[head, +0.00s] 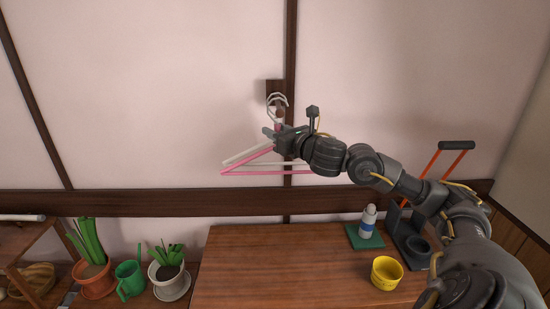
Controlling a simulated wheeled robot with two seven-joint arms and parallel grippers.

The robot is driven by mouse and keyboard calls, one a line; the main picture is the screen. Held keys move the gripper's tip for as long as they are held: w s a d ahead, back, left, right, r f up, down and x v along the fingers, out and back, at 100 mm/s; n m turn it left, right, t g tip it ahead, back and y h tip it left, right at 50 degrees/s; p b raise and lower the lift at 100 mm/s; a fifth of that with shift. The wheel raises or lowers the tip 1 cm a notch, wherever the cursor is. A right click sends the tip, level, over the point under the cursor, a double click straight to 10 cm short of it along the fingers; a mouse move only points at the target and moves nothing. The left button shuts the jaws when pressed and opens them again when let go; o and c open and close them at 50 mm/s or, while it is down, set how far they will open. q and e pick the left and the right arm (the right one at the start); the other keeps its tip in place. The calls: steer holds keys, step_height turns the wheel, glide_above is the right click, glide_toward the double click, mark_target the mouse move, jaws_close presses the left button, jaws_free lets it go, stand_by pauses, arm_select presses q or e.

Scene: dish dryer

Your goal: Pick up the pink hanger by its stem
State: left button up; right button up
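The pink hanger (262,173) hangs at the wall, above the wooden table. Its left slope and lower bar show, while its upper part and stem are largely hidden by my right gripper. A white hanger (242,157) overlaps it closely. Pale hooks (277,97) rise above the gripper at a dark wooden wall peg (272,87). My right gripper (270,132) is at the top of the hangers, around or just in front of the stem area. I cannot tell whether its fingers are closed on the stem. My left gripper is not in view.
The wooden table (290,265) below is mostly bare. A yellow cup (386,273), a white bottle (367,222) on a green mat (353,237) and a dark stand (405,235) are on its right. Potted plants (95,280) and a green watering can (130,279) stand left.

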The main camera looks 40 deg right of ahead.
steer(key=shift+c, duration=0.5)
jaws_close()
